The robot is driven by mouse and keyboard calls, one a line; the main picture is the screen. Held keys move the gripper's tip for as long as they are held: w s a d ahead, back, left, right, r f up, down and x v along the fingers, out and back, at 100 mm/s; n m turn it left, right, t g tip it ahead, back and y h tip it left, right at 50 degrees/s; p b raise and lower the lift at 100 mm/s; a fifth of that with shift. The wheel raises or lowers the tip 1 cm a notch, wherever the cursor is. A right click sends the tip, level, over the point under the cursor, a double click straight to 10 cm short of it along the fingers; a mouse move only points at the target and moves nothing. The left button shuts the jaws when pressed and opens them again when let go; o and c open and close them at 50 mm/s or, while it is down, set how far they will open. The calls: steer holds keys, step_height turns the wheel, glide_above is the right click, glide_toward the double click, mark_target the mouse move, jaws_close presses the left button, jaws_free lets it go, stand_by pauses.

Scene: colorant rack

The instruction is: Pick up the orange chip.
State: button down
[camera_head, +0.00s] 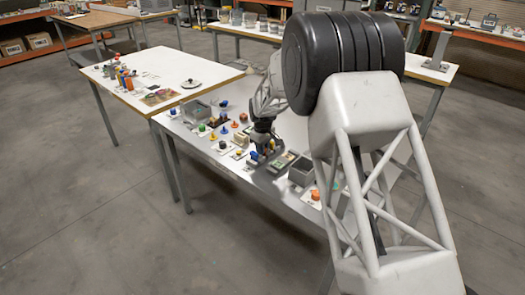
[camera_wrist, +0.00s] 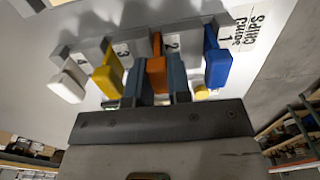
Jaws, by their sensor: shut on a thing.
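The orange chip (camera_wrist: 156,70) is between the two blue-grey fingers of my gripper (camera_wrist: 155,76) in the wrist view, and the fingers are shut on it. Its far end meets the grey rack (camera_wrist: 92,45) near the label 2; I cannot tell whether it is still seated in its slot. A blue chip (camera_wrist: 218,66) stands to its right by label 1. A yellow chip (camera_wrist: 107,80) by label 3 and a white chip (camera_wrist: 68,86) by label 4 stand to its left. In the head view my gripper (camera_head: 263,146) is low over the table, and the orange chip cannot be made out.
The white table (camera_head: 232,100) holds several small coloured items around my gripper, including an orange knob-like item (camera_head: 315,194) and a grey open box (camera_head: 301,171). Another white table (camera_head: 160,68) stands to the left. A small yellow item (camera_wrist: 202,92) lies below the blue chip.

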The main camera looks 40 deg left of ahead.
steer(key=shift+r, duration=0.1)
steer(key=shift+r, duration=1.4)
steer(key=shift+s+d+r, duration=0.1)
steer(key=shift+d+r, duration=0.05)
steer(key=shift+r, duration=0.15)
steer(key=s+d+r, duration=0.1)
steer(key=s+d, duration=0.8)
steer(key=d, duration=0.3)
steer(key=shift+s+r, duration=0.2)
steer(key=shift+s, duration=0.2)
steer(key=shift+d, duration=0.1)
steer(key=w+d+r, duration=0.3)
steer(key=w+d, duration=0.4)
steer(key=w, duration=0.4)
steer(key=shift+r, duration=0.35)
